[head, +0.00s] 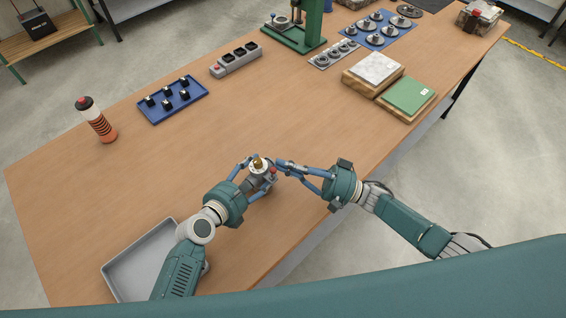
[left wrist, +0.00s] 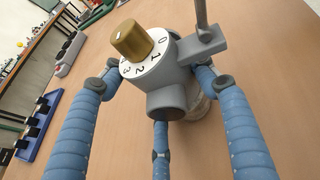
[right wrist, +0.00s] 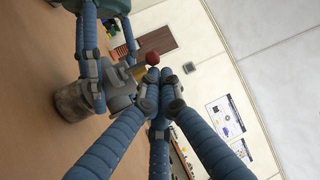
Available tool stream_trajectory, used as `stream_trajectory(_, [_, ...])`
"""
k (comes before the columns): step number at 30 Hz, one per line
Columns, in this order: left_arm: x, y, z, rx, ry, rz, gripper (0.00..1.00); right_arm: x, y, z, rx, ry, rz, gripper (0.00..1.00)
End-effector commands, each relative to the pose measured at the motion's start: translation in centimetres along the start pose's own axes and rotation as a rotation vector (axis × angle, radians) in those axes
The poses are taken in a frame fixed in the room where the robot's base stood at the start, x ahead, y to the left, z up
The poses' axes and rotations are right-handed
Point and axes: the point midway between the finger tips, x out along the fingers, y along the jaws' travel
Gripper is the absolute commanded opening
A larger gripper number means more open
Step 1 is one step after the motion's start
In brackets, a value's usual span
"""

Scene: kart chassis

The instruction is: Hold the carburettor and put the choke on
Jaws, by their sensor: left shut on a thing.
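A grey lever rod (left wrist: 202,14) rises from a block on the carburettor's side. Its red ball end (right wrist: 152,58) shows in the right wrist view, just past the fingertips of my right gripper (right wrist: 162,80). The right fingers are drawn together beside the lever, with nothing seen between them; contact with it is unclear.
A grey tray (head: 133,262) lies at the table's near left. A blue tray with small black parts (head: 172,99), an orange-striped bottle (head: 97,120) and a grey switch box (head: 236,61) stand farther back. The wooden table (head: 215,135) is clear around the carburettor.

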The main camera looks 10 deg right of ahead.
Motion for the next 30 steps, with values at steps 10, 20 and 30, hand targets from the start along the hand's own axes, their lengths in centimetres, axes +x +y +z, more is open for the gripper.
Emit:
stream_trajectory(10, [0.0,0.0,0.1,-0.002,-0.001,0.0,0.01,-1.0,0.3,0.6,-0.023,0.0,-0.046,0.0])
stream_trajectory(20, [0.0,0.0,0.1,-0.001,-0.001,0.0,0.01,-1.4,0.5,0.7,-0.023,0.001,-0.045,0.0])
stream_trajectory(30, [0.0,0.0,0.1,-0.001,-0.001,0.0,0.01,-1.4,0.5,0.7,-0.023,0.001,-0.045,0.0])
